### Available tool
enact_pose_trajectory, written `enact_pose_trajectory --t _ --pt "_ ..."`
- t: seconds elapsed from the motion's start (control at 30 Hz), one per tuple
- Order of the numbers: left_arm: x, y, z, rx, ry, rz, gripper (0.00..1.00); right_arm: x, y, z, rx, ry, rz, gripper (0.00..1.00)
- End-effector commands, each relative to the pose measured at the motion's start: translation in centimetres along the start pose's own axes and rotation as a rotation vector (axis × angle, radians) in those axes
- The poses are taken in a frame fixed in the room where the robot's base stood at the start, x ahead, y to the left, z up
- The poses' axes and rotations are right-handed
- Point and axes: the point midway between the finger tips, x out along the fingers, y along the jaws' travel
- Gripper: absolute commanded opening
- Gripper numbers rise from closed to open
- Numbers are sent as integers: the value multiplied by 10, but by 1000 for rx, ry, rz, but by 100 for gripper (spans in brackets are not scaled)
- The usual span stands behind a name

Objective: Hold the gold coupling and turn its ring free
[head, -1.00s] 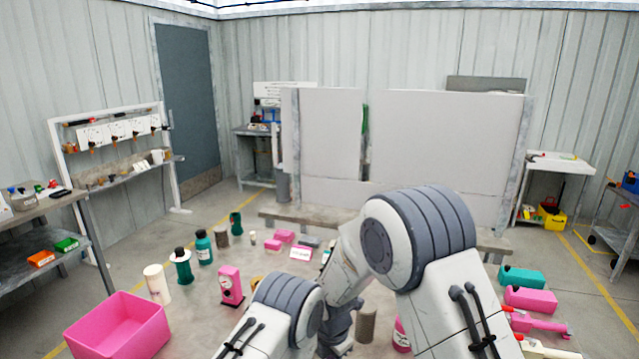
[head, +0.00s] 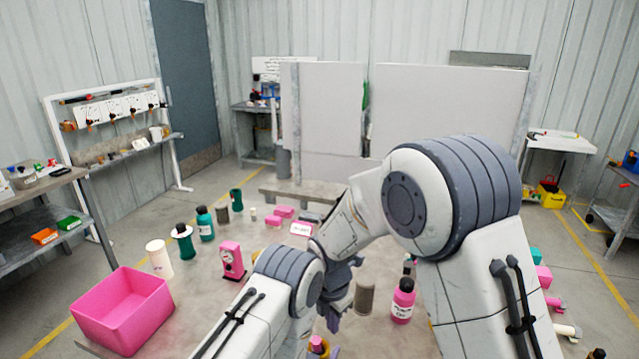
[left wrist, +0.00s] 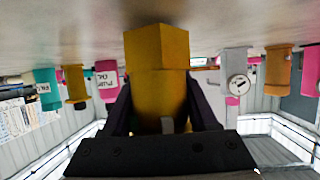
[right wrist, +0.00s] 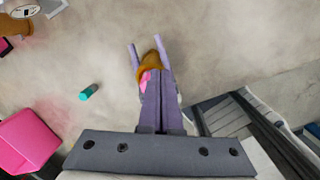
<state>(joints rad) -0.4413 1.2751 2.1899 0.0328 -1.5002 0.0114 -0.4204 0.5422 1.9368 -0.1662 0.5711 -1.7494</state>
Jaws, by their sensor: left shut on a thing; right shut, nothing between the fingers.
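The gold coupling (left wrist: 160,85) stands upside down in the left wrist view, with a block-like end and a rounder body. My left gripper (left wrist: 162,105) is shut on it, one dark finger on each side. In the right wrist view, the coupling (right wrist: 147,66) shows between the left gripper's purple fingers, with a pink patch beside it. My right gripper (right wrist: 160,75) is shut and empty, its fingertips close against or just over the coupling; contact is unclear. In the head view, the coupling (head: 316,344) is small at the bottom edge, partly hidden by my arms.
A pink bin (head: 125,312) stands at the table's left front. A pink bottle (head: 403,300) and a grey-brown cylinder (head: 364,297) stand right of the coupling. Teal bottles (head: 205,224) and a pink gauge block (head: 231,260) stand to the left.

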Motion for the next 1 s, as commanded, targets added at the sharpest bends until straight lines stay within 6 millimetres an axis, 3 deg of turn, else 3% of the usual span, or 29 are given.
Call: enact_pose_trajectory --t 0.1,0.13,0.2,0.57,1.0 --pt "0 0 -2 0 4 0 0 0 0 0 1 0 0 0" --pt "0 0 -2 0 4 0 67 0 0 0 1 0 0 0" --pt "0 0 -2 0 4 0 94 0 0 1 1 0 1 0" --pt "-3 0 -1 0 1 0 94 0 0 1 2 0 1 0" --pt "-66 0 0 1 -1 0 94 0 0 1 2 0 1 0"
